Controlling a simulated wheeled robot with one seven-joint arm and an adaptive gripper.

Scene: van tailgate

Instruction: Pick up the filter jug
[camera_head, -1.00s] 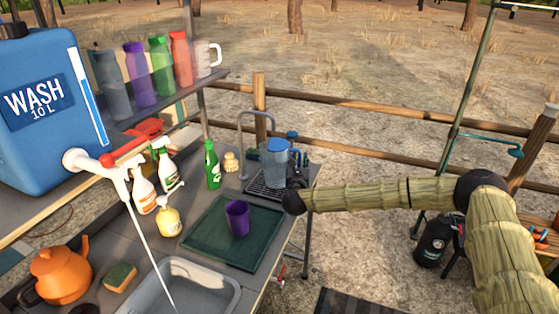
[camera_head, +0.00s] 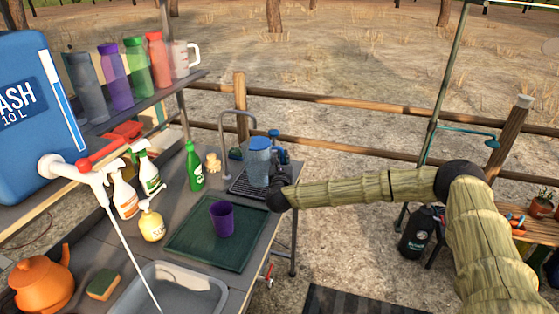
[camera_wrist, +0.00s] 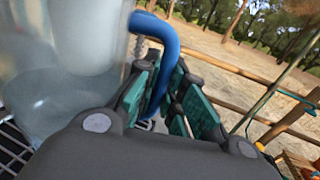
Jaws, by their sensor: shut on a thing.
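The filter jug (camera_head: 258,165) is a clear jug with a blue lid and blue handle. It stands upright over the dark drain rack (camera_head: 240,188) at the far end of the counter; I cannot tell whether its base touches the rack. In the wrist view the clear jug body (camera_wrist: 60,85) fills the left side, and its blue handle (camera_wrist: 168,45) runs down between my gripper's teal finger pads. My gripper (camera_wrist: 165,100) is shut on the handle. In the head view my gripper (camera_head: 281,166) is at the jug's right side, partly hidden.
A purple cup (camera_head: 222,218) stands on the green mat (camera_head: 190,243) in front. A green bottle (camera_head: 194,167) and a tap (camera_head: 238,114) are beside the jug. A wooden fence (camera_head: 330,110) runs behind. Spray bottles stand to the left.

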